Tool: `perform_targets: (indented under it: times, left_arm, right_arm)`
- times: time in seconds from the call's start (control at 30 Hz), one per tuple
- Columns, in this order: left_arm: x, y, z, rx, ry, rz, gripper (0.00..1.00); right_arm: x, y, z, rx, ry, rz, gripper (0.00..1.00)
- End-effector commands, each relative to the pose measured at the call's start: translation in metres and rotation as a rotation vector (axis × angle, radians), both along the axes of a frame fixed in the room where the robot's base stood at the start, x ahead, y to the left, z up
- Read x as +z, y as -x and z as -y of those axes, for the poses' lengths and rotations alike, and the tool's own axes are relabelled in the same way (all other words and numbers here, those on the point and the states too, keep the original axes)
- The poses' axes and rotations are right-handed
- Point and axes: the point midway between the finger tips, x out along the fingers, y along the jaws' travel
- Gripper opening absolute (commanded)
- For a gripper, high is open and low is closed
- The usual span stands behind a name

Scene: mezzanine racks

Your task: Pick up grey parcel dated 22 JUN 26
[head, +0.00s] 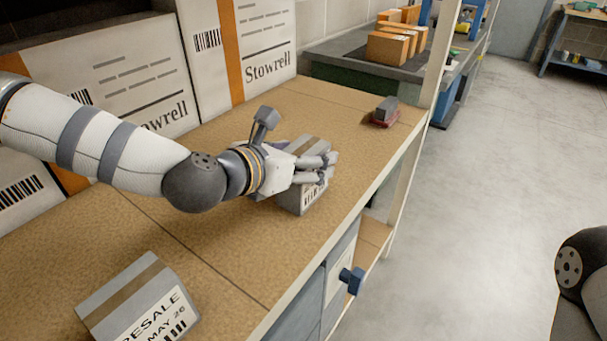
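A grey parcel (312,196) with a brown tape strip and a barcode label sits on the tan shelf board, under my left gripper. My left gripper (322,170) reaches over it from the left with its fingers at the parcel's right side. The gripper hides much of the parcel, and its date cannot be read. Whether the fingers press on it is unclear. A second grey parcel (130,297) with brown tape lies at the front left; its label reads "RESALE" and "MAY 26", partly cut off. My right gripper is out of view.
Large white Stowrell boxes (125,75) stand along the back. A small grey and red object (384,112) lies near the shelf's far right end by a white post (437,60). Open board lies between the parcels. Concrete floor is clear to the right.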

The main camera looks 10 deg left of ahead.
Motion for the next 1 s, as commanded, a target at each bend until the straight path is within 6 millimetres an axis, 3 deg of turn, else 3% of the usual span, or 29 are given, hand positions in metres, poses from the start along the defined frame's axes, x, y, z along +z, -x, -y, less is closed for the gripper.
perform_targets:
  times: [0.2, 0.5, 0.77, 1.0]
  left_arm:
    - [0.000, -0.002, 0.001, -0.001, 0.001, 0.001, 0.72]
    - [0.000, -0.001, 0.001, 0.000, 0.000, 0.001, 0.10]
    - [0.008, -0.002, 0.001, 0.000, 0.000, 0.005, 0.10]
    - [0.073, -0.002, 0.001, 0.001, 0.002, 0.018, 0.10]
  right_arm:
    - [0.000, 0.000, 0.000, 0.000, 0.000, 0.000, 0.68]
    - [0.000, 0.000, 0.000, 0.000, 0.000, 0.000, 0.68]
    - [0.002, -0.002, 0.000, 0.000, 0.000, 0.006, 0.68]
    - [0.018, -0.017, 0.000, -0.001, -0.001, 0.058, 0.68]
